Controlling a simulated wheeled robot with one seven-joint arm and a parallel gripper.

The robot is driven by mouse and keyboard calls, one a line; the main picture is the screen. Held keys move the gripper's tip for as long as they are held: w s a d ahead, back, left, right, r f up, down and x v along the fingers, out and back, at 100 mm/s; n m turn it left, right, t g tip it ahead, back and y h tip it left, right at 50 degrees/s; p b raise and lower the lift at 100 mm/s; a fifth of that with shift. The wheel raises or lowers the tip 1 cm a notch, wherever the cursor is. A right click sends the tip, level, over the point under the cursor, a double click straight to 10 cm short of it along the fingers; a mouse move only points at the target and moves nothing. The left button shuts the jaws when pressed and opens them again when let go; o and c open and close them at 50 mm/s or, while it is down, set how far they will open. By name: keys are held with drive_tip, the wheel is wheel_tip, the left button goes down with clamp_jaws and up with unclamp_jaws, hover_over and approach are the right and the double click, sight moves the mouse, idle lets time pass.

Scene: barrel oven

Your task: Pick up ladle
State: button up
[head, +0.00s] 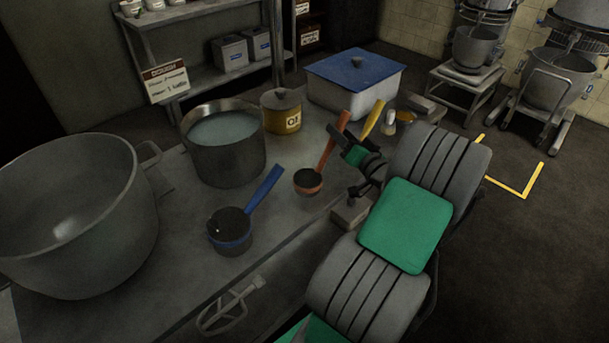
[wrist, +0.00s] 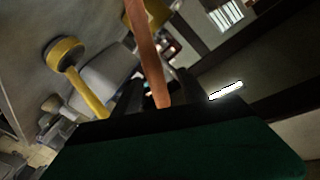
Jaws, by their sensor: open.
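Three ladles are on the metal table. The orange ladle (head: 308,181) has its bowl on the table and its handle rising towards the upper right. The blue ladle (head: 231,229) is nearer the front, its bowl holding something dark. A yellow ladle's handle (head: 372,119) shows behind my gripper. My gripper (head: 346,156) is open, close to the upper part of the orange handle. In the wrist view, the orange handle (wrist: 149,55) runs down between the fingers of my gripper (wrist: 157,95); contact cannot be told. The yellow ladle (wrist: 66,52) lies to its left.
A pot of pale liquid (head: 225,165), a yellow canister (head: 281,113) and a blue-lidded container (head: 352,88) stand behind the ladles. A large bowl (head: 75,215) fills the left.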

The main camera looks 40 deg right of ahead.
drive_tip(key=x, duration=0.2)
drive_tip(key=p+x, duration=0.1)
drive_tip(key=x, duration=0.2)
drive_tip(key=shift+w+d, duration=0.3)
drive_tip(key=shift+d, duration=0.15)
drive_tip(key=shift+c, duration=0.4)
clamp_jaws()
